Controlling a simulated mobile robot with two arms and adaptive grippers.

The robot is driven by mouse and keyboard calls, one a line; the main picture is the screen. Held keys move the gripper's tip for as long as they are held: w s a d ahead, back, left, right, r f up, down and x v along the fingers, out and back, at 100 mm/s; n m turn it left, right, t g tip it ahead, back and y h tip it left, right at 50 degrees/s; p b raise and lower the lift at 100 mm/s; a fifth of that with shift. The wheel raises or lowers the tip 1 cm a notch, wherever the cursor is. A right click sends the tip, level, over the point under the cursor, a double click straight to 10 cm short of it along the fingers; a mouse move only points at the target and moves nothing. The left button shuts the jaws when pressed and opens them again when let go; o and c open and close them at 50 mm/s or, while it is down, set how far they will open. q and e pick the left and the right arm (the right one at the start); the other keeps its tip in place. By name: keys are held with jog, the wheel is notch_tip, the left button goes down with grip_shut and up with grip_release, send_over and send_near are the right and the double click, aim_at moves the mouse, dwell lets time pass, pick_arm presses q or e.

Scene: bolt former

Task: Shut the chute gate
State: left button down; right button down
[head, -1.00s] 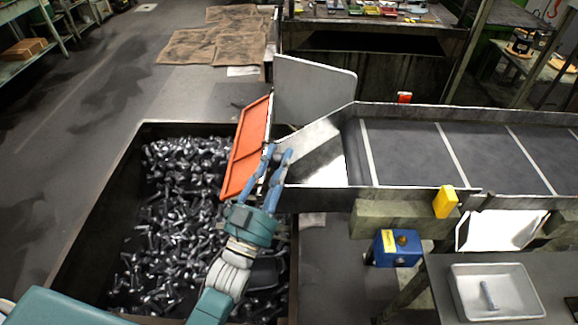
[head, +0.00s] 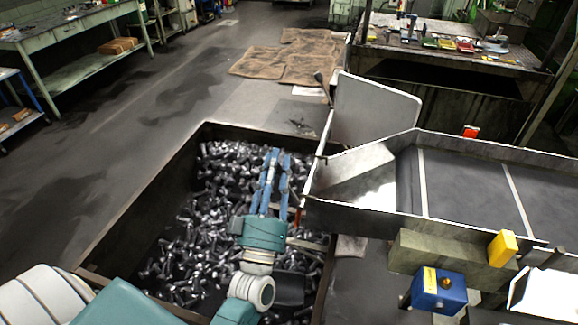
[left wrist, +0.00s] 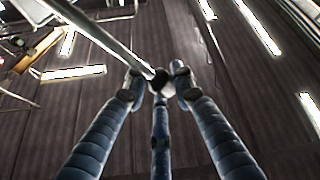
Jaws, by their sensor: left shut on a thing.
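My left gripper (head: 280,155) is over the bolt bin, left of the gate. In the left wrist view its blue fingers (left wrist: 163,82) close around the dark tip of a metal rod (left wrist: 105,42). Whether this rod belongs to the gate is unclear. My right gripper is out of view.
The bin (head: 150,205) full of loose bolts lies below my left arm. A tall grey side plate (head: 375,112) rises behind the chute mouth. A blue box (head: 438,290) and a yellow block (head: 503,248) are at the right. Open floor lies to the left.

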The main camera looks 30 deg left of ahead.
pick_arm(q)
jog(key=shift+s+a+f+n+g+y, duration=0.1)
jog(key=shift+a+n+g+y, duration=0.1)
jog(key=shift+a+n+y, duration=0.35)
jog(key=shift+s+a+f+n+g+y, duration=0.1)
jog(key=shift+a+n+g+y, duration=0.15)
jog(key=shift+n+y, duration=0.3)
jog(key=shift+a+f, duration=0.1)
jog(key=c, duration=1.5)
grip_release()
jog(key=shift+s, duration=0.1)
jog(key=shift+c, duration=0.2)
jog(key=shift+a+f, duration=0.15)
jog(key=v, duration=1.2)
